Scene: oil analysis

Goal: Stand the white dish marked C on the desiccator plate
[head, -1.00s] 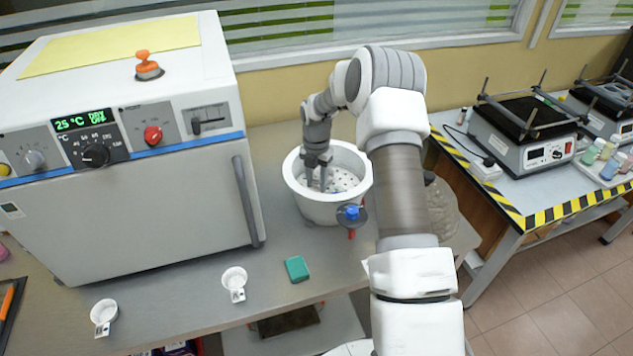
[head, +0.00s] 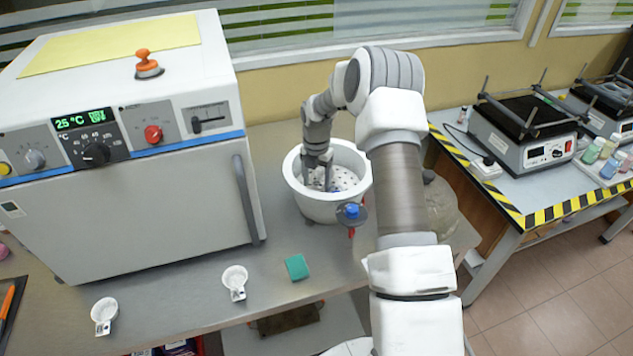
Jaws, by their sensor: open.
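The white desiccator bowl (head: 308,207) stands open on the bench, with its white perforated plate (head: 346,179) inside. My gripper (head: 320,187) reaches down into the bowl, its fingers open and low over the left part of the plate. I cannot make out a dish at the fingertips; the wrist and fingers hide part of the plate. Two small white dishes with tabs stand on the bench: one dish (head: 235,277) in front of the oven, another dish (head: 104,310) farther left. Their tab marks are too small to read, so I cannot tell which is C.
A large white oven (head: 140,210) fills the left. A green block (head: 297,267) lies on the bench in front of the bowl. A blue-knobbed part (head: 351,211) sits at the bowl's front right. A hotplate (head: 530,135) stands on the right table. The front bench between dishes and block is clear.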

